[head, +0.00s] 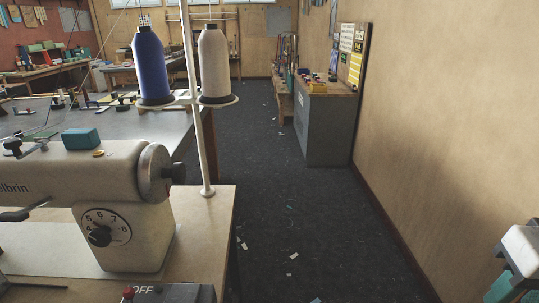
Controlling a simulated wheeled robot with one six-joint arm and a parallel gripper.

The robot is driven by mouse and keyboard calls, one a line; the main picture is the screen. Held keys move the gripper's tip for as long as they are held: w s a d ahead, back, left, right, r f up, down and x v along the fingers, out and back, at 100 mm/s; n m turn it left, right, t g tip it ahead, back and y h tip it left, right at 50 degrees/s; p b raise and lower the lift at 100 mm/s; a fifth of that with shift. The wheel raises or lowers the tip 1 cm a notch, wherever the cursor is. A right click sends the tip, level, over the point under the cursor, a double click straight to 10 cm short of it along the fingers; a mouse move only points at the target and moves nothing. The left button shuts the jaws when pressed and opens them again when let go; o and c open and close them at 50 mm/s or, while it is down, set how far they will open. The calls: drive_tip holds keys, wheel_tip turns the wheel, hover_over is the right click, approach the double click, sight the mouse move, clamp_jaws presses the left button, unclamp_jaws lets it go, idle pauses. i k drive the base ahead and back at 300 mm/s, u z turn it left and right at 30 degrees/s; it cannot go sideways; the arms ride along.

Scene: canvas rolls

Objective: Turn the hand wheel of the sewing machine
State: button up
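The cream sewing machine (75,178) stands on a wooden table at the lower left of the head view, its left end cut off by the frame edge. Its hand wheel (153,174) is a grey metal disc at the right end of the machine's arm, facing right, with a dark knob (175,172) on its outer face. A numbered dial (100,235) sits on the pillar below. Nothing touches the wheel. A white and dark piece at the lower right edge appears to be part of my arm, well apart from the wheel; no gripper fingers can be made out.
A thread stand (195,120) rises from the table behind the wheel, holding a blue cone (151,65) and a beige cone (214,63). A blue block (80,138) lies on the machine. A switch box (172,293) sits at the table's front. Dark floor (310,235) is open to the right, up to the wall.

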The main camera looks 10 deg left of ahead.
sight(156, 173)
drive_tip(key=z, duration=0.25)
drive_tip(key=k, duration=0.75)
drive_tip(key=u, duration=1.25)
drive_tip(key=i, duration=0.5)
